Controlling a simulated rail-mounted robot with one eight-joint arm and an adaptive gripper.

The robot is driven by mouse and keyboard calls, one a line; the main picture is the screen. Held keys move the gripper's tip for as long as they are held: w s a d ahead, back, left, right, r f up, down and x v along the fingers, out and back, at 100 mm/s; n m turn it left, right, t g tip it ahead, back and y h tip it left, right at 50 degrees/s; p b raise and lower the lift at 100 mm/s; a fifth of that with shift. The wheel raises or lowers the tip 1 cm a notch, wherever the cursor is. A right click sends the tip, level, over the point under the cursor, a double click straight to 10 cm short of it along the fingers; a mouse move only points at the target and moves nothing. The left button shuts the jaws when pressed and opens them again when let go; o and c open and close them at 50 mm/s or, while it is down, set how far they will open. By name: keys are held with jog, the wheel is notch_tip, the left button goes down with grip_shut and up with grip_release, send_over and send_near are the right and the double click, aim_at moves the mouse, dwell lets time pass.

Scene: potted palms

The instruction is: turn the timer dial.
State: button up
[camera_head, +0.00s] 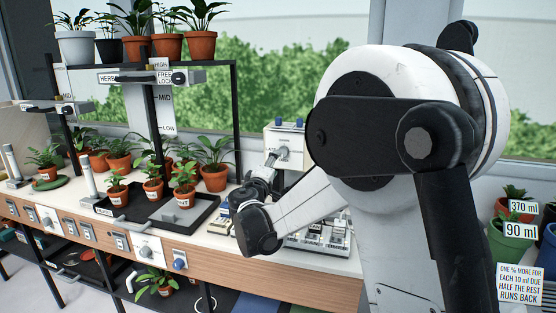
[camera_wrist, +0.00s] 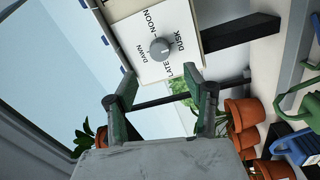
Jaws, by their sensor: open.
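The timer dial (camera_wrist: 160,49) is a round grey knob on a white face (camera_wrist: 137,32) marked DAWN, NOON, DUSK and LATE, seen in the wrist view. Its pointer direction is too small to tell surely. In the head view, a white box (camera_head: 298,137) with blue knobs on top stands at the back of the bench; its front is partly hidden by my arm. My gripper (camera_wrist: 154,92) is open and empty, its fingers spread below the dial in the wrist view and apart from it. In the head view my gripper (camera_head: 272,160) is small, close to the box front.
The bench (camera_head: 215,240) carries a black tray (camera_head: 150,210) with potted palms, left of my arm. A panel of switches (camera_head: 325,240) lies under my forearm. A black shelf frame (camera_head: 238,110) stands behind. Terracotta pots (camera_wrist: 245,113) show at right in the wrist view.

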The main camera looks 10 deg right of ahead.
jog(key=v, duration=0.3)
jog(key=shift+s+a, duration=0.1)
jog(key=shift+s, duration=0.05)
jog(key=s+d+r+m+g+y+p, duration=0.1)
jog(key=s+d+m+g, duration=0.2)
jog(key=s+d, duration=0.5)
jog(key=s+d+r+m+g+y+p, duration=0.1)
jog(key=s+d+m+g+p, duration=0.15)
jog(key=s, duration=0.85)
jog(key=s+a+f+m+g+y, duration=0.1)
jog(key=s+y, duration=0.1)
jog(key=s, duration=0.6)
jog(key=s+a+f+m+g+y+p, duration=0.1)
jog(key=s+a+f+m+y, duration=0.1)
jog(key=s, duration=0.5)
jog(key=s+a+f+m+g+y, duration=0.1)
jog(key=s+f+g+y, duration=0.1)
jog(key=s, duration=0.6)
jog(key=shift+s+a+f+m+y, duration=0.2)
jog(key=shift+s+a+m+y, duration=0.1)
jog(key=shift+s+m+y, duration=0.1)
